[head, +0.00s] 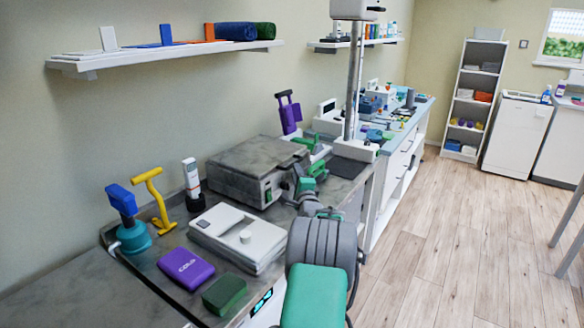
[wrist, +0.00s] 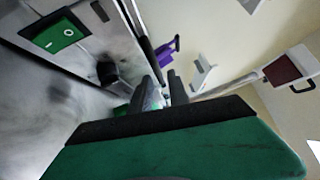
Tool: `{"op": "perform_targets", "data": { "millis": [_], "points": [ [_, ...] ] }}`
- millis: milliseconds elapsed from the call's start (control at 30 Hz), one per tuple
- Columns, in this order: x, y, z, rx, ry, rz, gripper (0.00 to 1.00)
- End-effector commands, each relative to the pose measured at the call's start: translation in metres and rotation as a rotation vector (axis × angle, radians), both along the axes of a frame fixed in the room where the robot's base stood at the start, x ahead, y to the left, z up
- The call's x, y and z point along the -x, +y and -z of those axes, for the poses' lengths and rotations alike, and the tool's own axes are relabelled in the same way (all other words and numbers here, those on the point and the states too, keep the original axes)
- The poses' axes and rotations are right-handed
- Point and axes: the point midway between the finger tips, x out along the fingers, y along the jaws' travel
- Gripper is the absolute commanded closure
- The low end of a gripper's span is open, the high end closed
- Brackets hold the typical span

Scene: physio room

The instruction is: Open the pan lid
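A steel box-like pan (head: 262,187) stands on the counter with a flat grey lid (head: 255,158) lying closed on top. Its front has a green switch, which also shows in the wrist view on the pan (wrist: 85,15) at upper left, with a black knob below it. My gripper (head: 303,165) is at the right front corner of the pan, below the lid's top surface. In the wrist view its two grey fingers (wrist: 162,88) stand a little apart, with nothing clear between them. A dark bar runs close past the fingertips; whether they touch it I cannot tell.
Blue and yellow handled tools stand at left. A purple upright item (head: 289,115) stands behind. The wooden floor at right is free.

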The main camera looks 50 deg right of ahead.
Motion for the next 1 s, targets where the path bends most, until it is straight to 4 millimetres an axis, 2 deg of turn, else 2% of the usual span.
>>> {"op": "perform_targets", "data": {
  "millis": [100, 267, 567, 800, 1000],
  "points": [
    [-0.018, -0.016, -0.002, -0.001, 0.003, 0.001, 0.78],
    [-0.032, -0.029, -0.004, -0.001, 0.004, 0.002, 0.78],
    [-0.034, -0.031, -0.005, -0.001, 0.005, 0.004, 0.79],
    [-0.034, -0.031, -0.005, -0.001, 0.005, 0.003, 0.99],
    [-0.034, -0.031, -0.005, -0.001, 0.005, 0.003, 1.0]
  ]
}}
